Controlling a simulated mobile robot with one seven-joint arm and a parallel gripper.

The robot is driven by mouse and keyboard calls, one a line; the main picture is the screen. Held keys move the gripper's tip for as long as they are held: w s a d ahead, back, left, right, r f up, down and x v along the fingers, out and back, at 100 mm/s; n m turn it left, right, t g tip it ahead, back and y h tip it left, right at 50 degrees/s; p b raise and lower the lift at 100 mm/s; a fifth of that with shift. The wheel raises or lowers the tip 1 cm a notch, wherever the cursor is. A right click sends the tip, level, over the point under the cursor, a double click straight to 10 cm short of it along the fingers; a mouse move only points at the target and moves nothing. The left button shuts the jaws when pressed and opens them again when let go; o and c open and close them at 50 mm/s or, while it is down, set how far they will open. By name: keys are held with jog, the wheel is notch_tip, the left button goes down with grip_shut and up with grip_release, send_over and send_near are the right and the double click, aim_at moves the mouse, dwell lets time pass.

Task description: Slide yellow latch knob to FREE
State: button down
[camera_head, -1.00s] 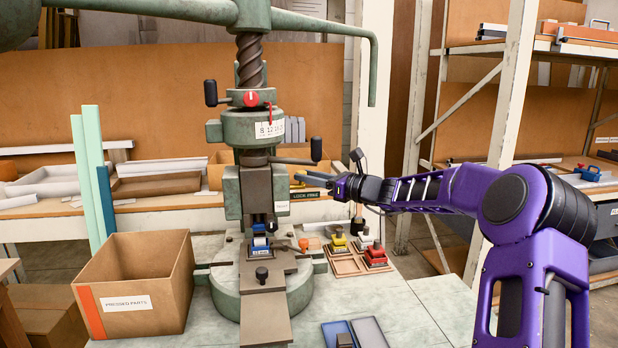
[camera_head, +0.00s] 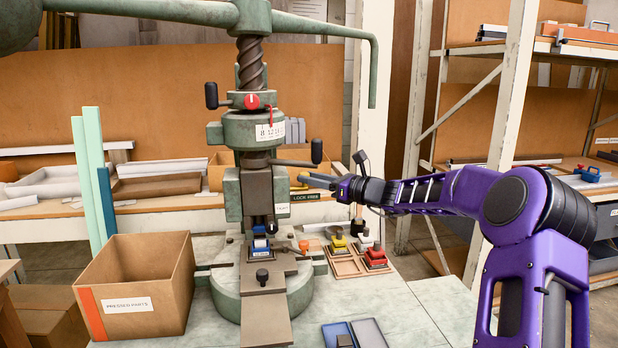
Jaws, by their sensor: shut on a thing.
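The yellow latch knob (camera_head: 301,187) is a small bit of yellow to the right of the press ram, just above the dark LOCK FREE plate (camera_head: 306,197). My gripper (camera_head: 306,180) reaches in from the right and is shut on the knob. The fingers hide most of the knob. It sits above the left to middle part of the plate; its exact place along the slot cannot be told.
The green fly press (camera_head: 252,130) stands at left centre, with a dark lever handle (camera_head: 316,151) just above my gripper. Below is a wooden tray (camera_head: 345,267) with coloured fixtures. A PRESSED PARTS box (camera_head: 180,270) stands at left.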

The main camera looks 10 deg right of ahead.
jog(key=shift+d, duration=0.9)
jog(key=c, duration=0.6)
grip_release()
jog(key=shift+d, duration=0.1)
jog(key=p+v, duration=0.1)
jog(key=v, duration=1.6)
jog(key=shift+s+r, duration=0.1)
jog(key=shift+s, duration=0.1)
